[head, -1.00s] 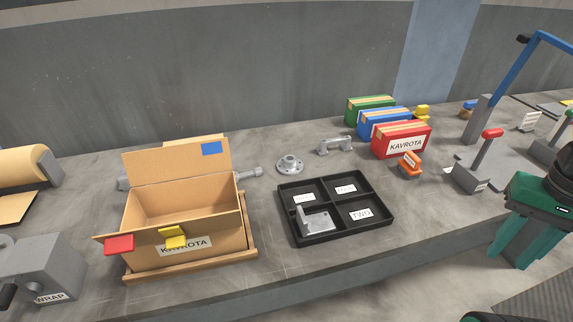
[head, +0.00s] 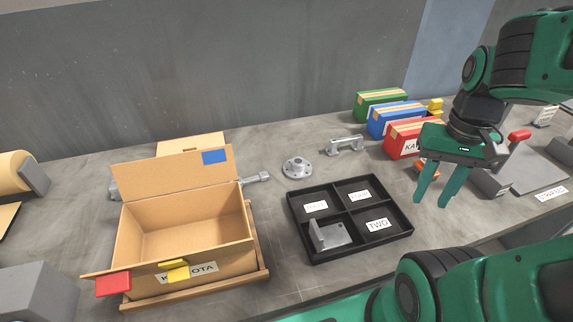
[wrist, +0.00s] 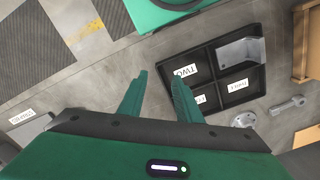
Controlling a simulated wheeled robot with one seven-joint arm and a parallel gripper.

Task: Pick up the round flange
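The round flange (head: 297,167) is a grey metal disc with a raised hub and bolt holes. It lies on the bench behind the black tray (head: 295,222). It also shows in the wrist view (wrist: 243,120), right of the fingers. My gripper (head: 431,200) is open and empty, with its green fingers pointing down above the bench to the right of the tray. The flange stands well to the left of my gripper in the head view. In the wrist view my fingertips (wrist: 158,75) are apart with nothing between them.
An open cardboard box (head: 190,225) stands left of the tray. A metal bracket (head: 329,234) lies in the tray's front left compartment. A grey handle-shaped part (head: 345,145) lies right of the flange. Green, blue (head: 397,119) and red boxes stand behind my gripper.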

